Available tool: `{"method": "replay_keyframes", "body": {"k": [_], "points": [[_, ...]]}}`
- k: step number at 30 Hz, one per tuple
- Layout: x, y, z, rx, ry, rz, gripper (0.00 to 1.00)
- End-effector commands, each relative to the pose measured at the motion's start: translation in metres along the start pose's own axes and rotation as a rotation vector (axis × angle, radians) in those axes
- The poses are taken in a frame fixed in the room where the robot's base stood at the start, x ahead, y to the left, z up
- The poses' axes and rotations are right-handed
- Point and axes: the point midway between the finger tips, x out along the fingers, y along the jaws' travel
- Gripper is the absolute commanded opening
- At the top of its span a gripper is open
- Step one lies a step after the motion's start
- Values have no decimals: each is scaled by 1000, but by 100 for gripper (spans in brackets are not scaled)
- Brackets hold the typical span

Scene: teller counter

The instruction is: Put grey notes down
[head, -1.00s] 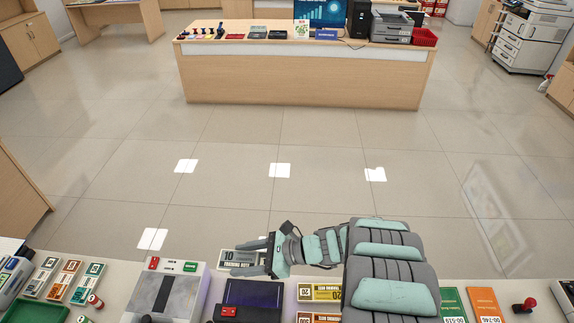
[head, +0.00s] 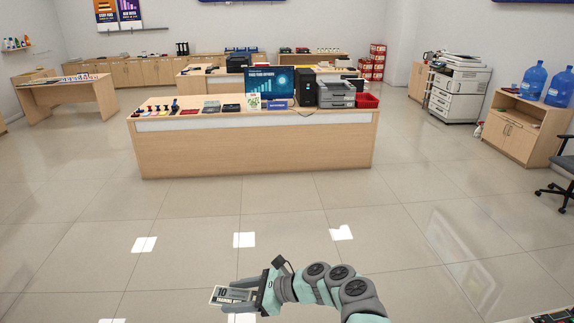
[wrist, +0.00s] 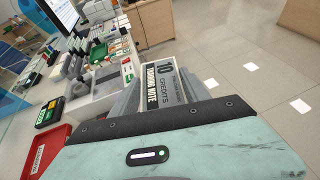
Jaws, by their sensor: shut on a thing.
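My gripper (head: 248,293) is shut on the grey notes (head: 229,294), marked 10 and TRAINING NOTE. In the head view it holds them out to the left, over the floor at the bottom of the picture. In the wrist view the grey notes (wrist: 166,84) stick out beyond the fingers, partly hidden by the gripper body. The surface directly under the notes cannot be made out in the wrist view.
The wrist view shows a cluttered counter at the left, with a red tray (wrist: 50,150). Open tiled floor (head: 300,200) lies between.

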Motion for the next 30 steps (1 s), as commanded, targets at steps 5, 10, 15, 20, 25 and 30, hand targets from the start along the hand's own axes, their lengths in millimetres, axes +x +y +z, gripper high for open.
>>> {"method": "replay_keyframes", "body": {"k": [5,10,15,20,25,30], "points": [[-11,-5,-1,6,-1,-26,6],[-23,-8,-3,17,2,-53,6],[-54,-7,-10,44,4,-112,6],[-83,5,-16,71,3,-181,6],[-109,26,-23,100,2,-252,6],[-128,55,-29,134,0,-326,6]]}}
